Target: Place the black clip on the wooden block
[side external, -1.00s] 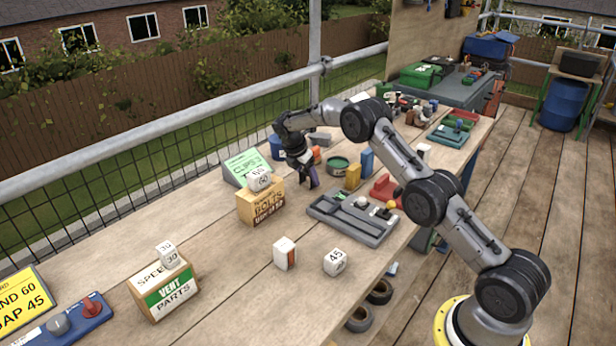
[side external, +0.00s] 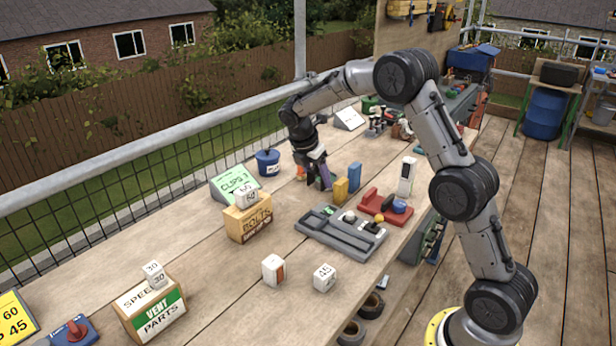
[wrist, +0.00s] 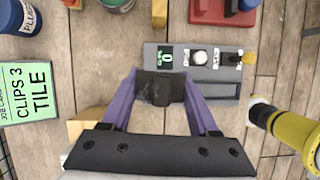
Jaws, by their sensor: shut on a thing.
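My gripper (side external: 324,184) hangs above the bench, fingers down. In the wrist view its purple fingers (wrist: 162,100) are shut on the black clip (wrist: 160,88). The side view does not show the clip clearly. A wooden block marked BOLTS (side external: 245,227) stands left of and nearer than my gripper, with a white numbered cube (side external: 246,196) on top. In the wrist view a tan corner (wrist: 90,125), which looks like this block, shows left of the fingers, mostly hidden. Another wooden block marked VENT PARTS (side external: 152,313) stands front left, also under a numbered cube.
A yellow block (side external: 341,191), blue block (side external: 354,177) and red holder (side external: 384,208) stand around there. A green CLIPS sign (side external: 235,184) and blue pot (side external: 268,163) are to the left.

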